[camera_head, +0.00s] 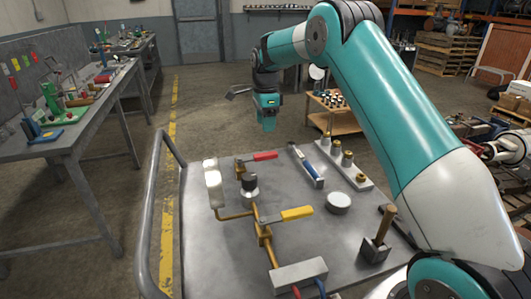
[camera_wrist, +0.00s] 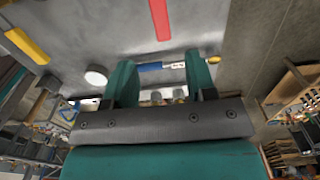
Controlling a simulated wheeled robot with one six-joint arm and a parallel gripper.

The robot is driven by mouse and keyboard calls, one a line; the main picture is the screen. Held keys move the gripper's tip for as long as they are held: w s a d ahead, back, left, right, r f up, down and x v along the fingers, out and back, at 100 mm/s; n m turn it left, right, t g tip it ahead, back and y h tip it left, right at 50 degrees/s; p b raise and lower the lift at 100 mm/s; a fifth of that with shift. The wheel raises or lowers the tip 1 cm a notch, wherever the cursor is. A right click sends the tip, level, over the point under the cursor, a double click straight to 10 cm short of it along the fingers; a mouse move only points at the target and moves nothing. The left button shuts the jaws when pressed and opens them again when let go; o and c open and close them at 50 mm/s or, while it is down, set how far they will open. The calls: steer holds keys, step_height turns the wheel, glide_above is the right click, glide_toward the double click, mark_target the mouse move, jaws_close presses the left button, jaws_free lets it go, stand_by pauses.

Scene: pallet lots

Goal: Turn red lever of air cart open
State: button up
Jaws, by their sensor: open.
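The red lever (camera_head: 265,156) sits on a brass valve (camera_head: 240,167) at the far side of the grey air cart top (camera_head: 190,260). Its handle points right, roughly flat. In the wrist view the red lever (camera_wrist: 160,18) shows at the top middle, beyond the fingertips. My gripper (camera_head: 268,126) hangs above the far part of the cart, above and apart from the red lever. In the wrist view my gripper (camera_wrist: 160,70) has its two teal fingers spread, with nothing held. A yellow lever (camera_head: 297,213) sits on the brass pipe nearer to me; it also shows in the wrist view (camera_wrist: 27,45).
A blue-handled tool (camera_head: 306,166), a white round piece (camera_head: 339,202), a strip with brass fittings (camera_head: 345,165) and an upright wooden-handled tool (camera_head: 379,236) stand right of the levers. A gauge (camera_head: 212,180) stands left. A cart handrail (camera_head: 148,215) borders the left side.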

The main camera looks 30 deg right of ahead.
mark_target(266, 154)
step_height(266, 154, down, 11)
steer(key=shift+f+p, duration=0.1)
steer(key=shift+p, duration=0.25)
jaws_close()
